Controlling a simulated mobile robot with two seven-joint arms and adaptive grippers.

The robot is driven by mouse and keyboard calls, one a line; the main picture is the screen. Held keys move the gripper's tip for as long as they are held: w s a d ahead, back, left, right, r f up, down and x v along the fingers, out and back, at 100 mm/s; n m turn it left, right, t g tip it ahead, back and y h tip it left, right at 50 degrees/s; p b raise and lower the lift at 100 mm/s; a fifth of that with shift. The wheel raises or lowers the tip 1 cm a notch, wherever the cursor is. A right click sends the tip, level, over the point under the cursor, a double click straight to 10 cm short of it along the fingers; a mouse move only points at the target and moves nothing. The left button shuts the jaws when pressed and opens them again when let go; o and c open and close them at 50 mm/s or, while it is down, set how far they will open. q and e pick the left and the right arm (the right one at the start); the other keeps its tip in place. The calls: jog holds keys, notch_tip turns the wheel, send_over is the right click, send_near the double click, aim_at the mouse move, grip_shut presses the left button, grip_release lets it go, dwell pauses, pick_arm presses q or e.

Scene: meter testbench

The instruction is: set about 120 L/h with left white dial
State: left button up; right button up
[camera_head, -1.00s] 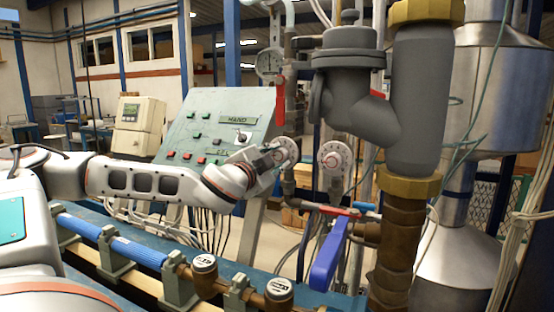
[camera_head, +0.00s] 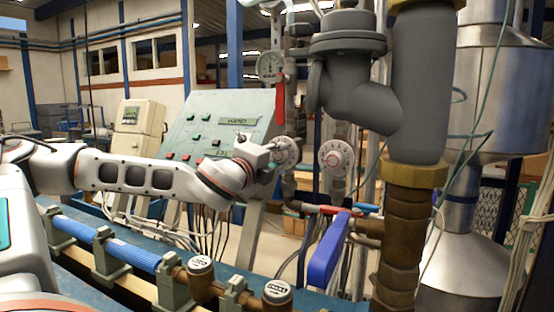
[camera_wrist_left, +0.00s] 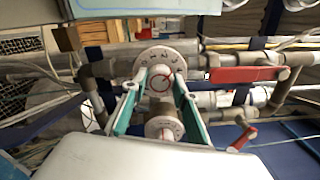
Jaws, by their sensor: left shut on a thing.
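The left white dial (camera_head: 284,152) is a round white disc with marks around its rim, mounted on the pipework beside the control panel. My left gripper (camera_head: 273,160) is at its front, shut on it, and covers part of its face. In the left wrist view the dial (camera_wrist_left: 161,62) sits between the teal-padded fingertips (camera_wrist_left: 157,86), with a red mark on its face. Its scale numbers are too small to read. The right white dial (camera_head: 335,157) stands apart to the right, untouched. It also shows between the fingers in the wrist view (camera_wrist_left: 164,129). My right gripper is not in view.
A sloped control panel (camera_head: 205,128) with buttons stands behind my left wrist. A red lever (camera_head: 280,98) hangs above the left dial. A blue valve handle (camera_head: 327,250) and a thick grey pipe fitting (camera_head: 352,75) are at the right. A blue pipe (camera_head: 128,252) runs below my arm.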

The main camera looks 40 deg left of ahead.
pick_arm(q)
jog(key=shift+m, duration=1.2)
jog(key=o, duration=1.1)
jog(key=shift+s, duration=0.1)
jog(key=v, duration=0.7)
jog(key=shift+s, duration=0.1)
